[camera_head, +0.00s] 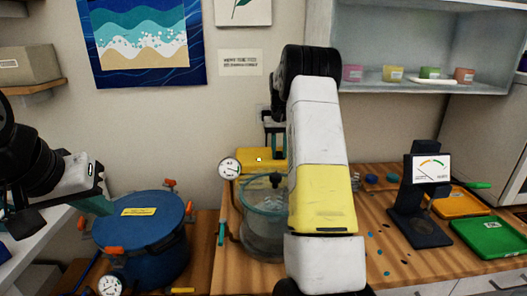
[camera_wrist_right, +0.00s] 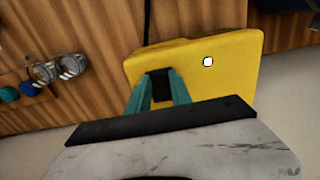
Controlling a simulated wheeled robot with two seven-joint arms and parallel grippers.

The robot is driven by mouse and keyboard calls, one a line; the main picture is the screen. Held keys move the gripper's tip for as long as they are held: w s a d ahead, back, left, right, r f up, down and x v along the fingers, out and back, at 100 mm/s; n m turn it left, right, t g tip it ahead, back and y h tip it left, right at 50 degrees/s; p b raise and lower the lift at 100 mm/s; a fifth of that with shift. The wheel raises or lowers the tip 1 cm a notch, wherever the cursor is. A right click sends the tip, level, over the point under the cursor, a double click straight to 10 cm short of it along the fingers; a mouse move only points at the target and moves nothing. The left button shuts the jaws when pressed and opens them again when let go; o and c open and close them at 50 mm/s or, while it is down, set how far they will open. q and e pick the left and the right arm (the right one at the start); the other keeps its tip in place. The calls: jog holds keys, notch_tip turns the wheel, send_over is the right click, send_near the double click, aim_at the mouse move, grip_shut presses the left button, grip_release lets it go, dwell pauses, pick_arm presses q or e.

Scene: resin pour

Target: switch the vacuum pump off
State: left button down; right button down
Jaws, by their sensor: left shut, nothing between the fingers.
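The vacuum pump, a yellow box (camera_head: 247,155), stands at the back of the wooden bench, partly hidden by my right arm. In the right wrist view its yellow top (camera_wrist_right: 225,85) fills the middle and carries a white round button (camera_wrist_right: 207,61). My right gripper (camera_wrist_right: 159,85) is at the pump, its teal fingers apart on either side of a small dark block. I cannot tell whether they press on it. In the head view my right gripper (camera_head: 274,140) is just above the pump. My left gripper (camera_head: 108,208) is shut and empty at the left edge of the blue pot (camera_head: 145,250).
A clear chamber (camera_head: 262,232) with a gauge (camera_head: 229,168) stands in front of the pump. Glass cups (camera_wrist_right: 58,68) stand beside the pump.

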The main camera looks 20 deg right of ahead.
jog(key=shift+w+d+r+g, duration=0.1)
jog(key=shift+w+g, duration=0.3)
jog(key=shift+g, duration=0.6)
jog(key=shift+g+y, duration=0.3)
jog(key=shift+r, duration=0.15)
jog(key=c, duration=1.2)
grip_release()
jog(key=shift+o, duration=0.2)
